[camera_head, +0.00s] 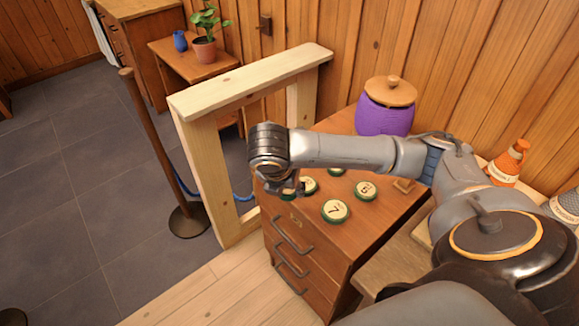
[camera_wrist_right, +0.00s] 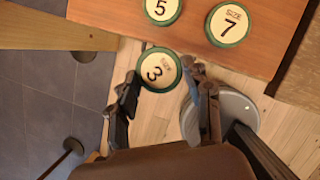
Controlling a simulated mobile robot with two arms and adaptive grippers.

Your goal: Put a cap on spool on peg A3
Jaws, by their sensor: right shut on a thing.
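My right gripper (camera_wrist_right: 162,80) is shut on a round cream cap (camera_wrist_right: 159,69) with a green rim, marked size 3. The cap sits between the two fingertips, at the edge of the cabinet top. In the head view my right gripper (camera_head: 290,188) hangs at the left end of the cabinet, mostly hidden by its own wrist. Similar caps lie on the cabinet top: a size 7 cap (camera_head: 335,211), one to its right (camera_head: 365,190), one behind (camera_head: 337,171), and a size 5 cap (camera_wrist_right: 162,9). No spool or peg A3 is identifiable. My left gripper is out of view.
A pale wooden frame (camera_head: 205,165) and a rope post (camera_head: 158,150) stand left. Open floor lies left.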

